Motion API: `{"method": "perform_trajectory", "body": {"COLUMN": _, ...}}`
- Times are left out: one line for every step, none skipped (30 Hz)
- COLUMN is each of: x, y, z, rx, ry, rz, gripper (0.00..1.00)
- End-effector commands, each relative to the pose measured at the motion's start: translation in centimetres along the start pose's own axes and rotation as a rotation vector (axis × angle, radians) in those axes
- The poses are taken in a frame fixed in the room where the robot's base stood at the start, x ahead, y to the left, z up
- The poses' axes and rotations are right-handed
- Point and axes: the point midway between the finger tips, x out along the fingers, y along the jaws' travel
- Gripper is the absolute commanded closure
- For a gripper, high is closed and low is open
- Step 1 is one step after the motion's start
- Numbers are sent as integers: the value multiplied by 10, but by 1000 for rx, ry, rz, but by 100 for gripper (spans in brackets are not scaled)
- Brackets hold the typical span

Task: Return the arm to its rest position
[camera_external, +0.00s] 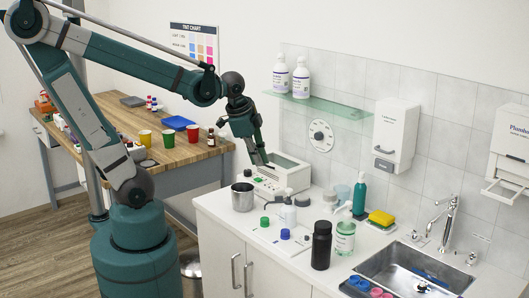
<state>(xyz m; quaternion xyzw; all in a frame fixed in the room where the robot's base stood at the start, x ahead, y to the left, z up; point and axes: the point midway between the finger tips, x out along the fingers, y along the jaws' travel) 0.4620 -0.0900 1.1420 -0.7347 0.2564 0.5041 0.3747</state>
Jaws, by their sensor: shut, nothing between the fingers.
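My arm rises from its green base at the left and reaches right at a raised height. My gripper (263,160) is at the end of the arm, pointing down. It is shut and holds nothing. It hangs above the back left part of the white counter (222,215), in front of a white box-shaped device (283,176). A metal cup (242,197) stands on the counter below and left of my gripper. The picture does not show clearly how far the fingertips are from the device.
A wooden table (180,155) with coloured cups stands behind my arm. A glass shelf (318,108) with two white bottles is on the wall.

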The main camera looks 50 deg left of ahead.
Motion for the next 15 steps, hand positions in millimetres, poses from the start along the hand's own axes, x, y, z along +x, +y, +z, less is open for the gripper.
{"method": "perform_trajectory", "body": {"x": 0, "y": -3, "z": 8, "rx": -64, "ry": 11, "rz": -9, "gripper": 100}}
{"method": "perform_trajectory", "body": {"x": -1, "y": -5, "z": 11, "rx": -103, "ry": 20, "rz": -15, "gripper": 100}}
{"method": "perform_trajectory", "body": {"x": -3, "y": -8, "z": 16, "rx": -155, "ry": 31, "rz": -23, "gripper": 100}}
{"method": "perform_trajectory", "body": {"x": -4, "y": -10, "z": 19, "rx": -192, "ry": 39, "rz": -28, "gripper": 100}}
{"method": "perform_trajectory", "body": {"x": -5, "y": -12, "z": 22, "rx": -231, "ry": 48, "rz": -35, "gripper": 100}}
{"method": "perform_trajectory", "body": {"x": -6, "y": -14, "z": 27, "rx": -283, "ry": 59, "rz": -41, "gripper": 100}}
{"method": "perform_trajectory", "body": {"x": -8, "y": -16, "z": 30, "rx": -321, "ry": 68, "rz": -46, "gripper": 100}}
{"method": "perform_trajectory", "body": {"x": -9, "y": -18, "z": 33, "rx": -361, "ry": 77, "rz": -51, "gripper": 100}}
{"method": "perform_trajectory", "body": {"x": -10, "y": -19, "z": 38, "rx": -412, "ry": 89, "rz": -58, "gripper": 100}}
{"method": "perform_trajectory", "body": {"x": -11, "y": -22, "z": 41, "rx": -451, "ry": 99, "rz": -64, "gripper": 100}}
{"method": "perform_trajectory", "body": {"x": -12, "y": -23, "z": 45, "rx": -489, "ry": 108, "rz": -68, "gripper": 100}}
{"method": "perform_trajectory", "body": {"x": -13, "y": -25, "z": 49, "rx": -540, "ry": 121, "rz": -75, "gripper": 100}}
{"method": "perform_trajectory", "body": {"x": -14, "y": -27, "z": 53, "rx": -579, "ry": 131, "rz": -80, "gripper": 100}}
{"method": "perform_trajectory", "body": {"x": -16, "y": -28, "z": 56, "rx": -616, "ry": 141, "rz": -83, "gripper": 100}}
{"method": "perform_trajectory", "body": {"x": -17, "y": -30, "z": 60, "rx": -665, "ry": 154, "rz": -89, "gripper": 100}}
